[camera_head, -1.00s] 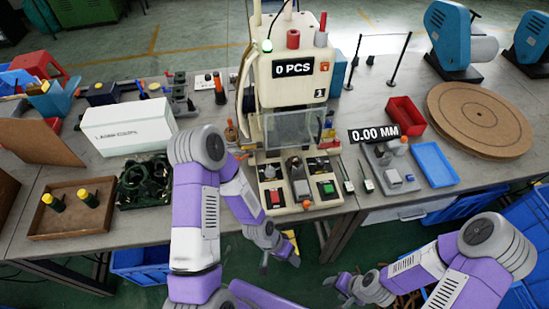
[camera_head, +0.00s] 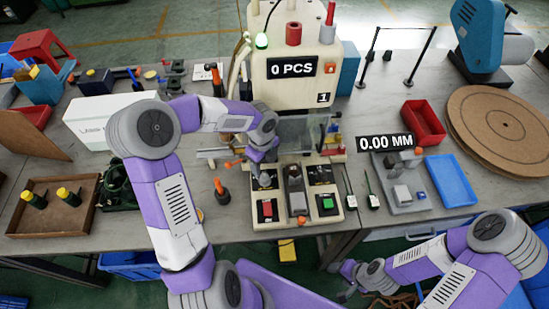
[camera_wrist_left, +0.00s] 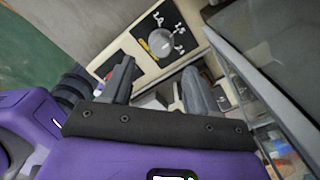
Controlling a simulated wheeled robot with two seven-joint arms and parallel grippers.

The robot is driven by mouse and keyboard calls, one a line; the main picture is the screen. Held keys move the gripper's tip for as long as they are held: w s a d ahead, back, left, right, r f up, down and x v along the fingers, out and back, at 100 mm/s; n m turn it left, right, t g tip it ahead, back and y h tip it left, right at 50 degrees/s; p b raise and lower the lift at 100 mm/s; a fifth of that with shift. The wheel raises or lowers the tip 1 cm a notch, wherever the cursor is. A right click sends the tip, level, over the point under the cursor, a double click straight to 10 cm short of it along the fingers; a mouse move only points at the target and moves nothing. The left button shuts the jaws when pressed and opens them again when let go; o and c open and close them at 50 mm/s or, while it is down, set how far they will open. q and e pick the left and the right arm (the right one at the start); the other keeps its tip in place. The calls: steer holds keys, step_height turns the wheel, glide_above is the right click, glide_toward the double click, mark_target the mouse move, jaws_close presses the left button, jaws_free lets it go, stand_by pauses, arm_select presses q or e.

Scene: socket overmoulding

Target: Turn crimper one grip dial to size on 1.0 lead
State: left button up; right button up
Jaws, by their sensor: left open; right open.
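Crimper one (camera_head: 292,80) stands at the back of the bench, with a "0 PCS" display and a "1" label. Its front panel has a left dial plate with a grey round dial (camera_head: 265,179), partly under my left gripper. The wrist view shows this dial (camera_wrist_left: 168,40) with a yellow pointer mark and white markings around it. My left gripper (camera_wrist_left: 160,80) is open and empty, its fingers apart and short of the dial in that view. In the head view my left gripper (camera_head: 262,158) is over the panel's left side. My right gripper (camera_head: 348,279) is open, low in front of the bench.
A clear guard (camera_head: 300,132) stands close behind the panel. A red button (camera_head: 267,209) and a green button (camera_head: 327,203) are on the panel's front. An orange-tipped tool (camera_head: 221,192) stands left of it. A "0.00 MM" gauge (camera_head: 403,190) stands right.

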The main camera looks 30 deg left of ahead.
mark_target(264, 177)
arm_select(q)
steer(key=shift+w+f, duration=0.2)
steer(key=shift+w, duration=0.1)
steer(key=f, duration=0.2)
steer(key=f+b, duration=0.1)
steer(key=f, duration=0.1)
steer(key=f+b, duration=0.1)
steer(key=f, duration=0.2)
steer(key=shift+s, duration=0.25)
steer(key=c, duration=1)
steer(key=shift+c, duration=0.2)
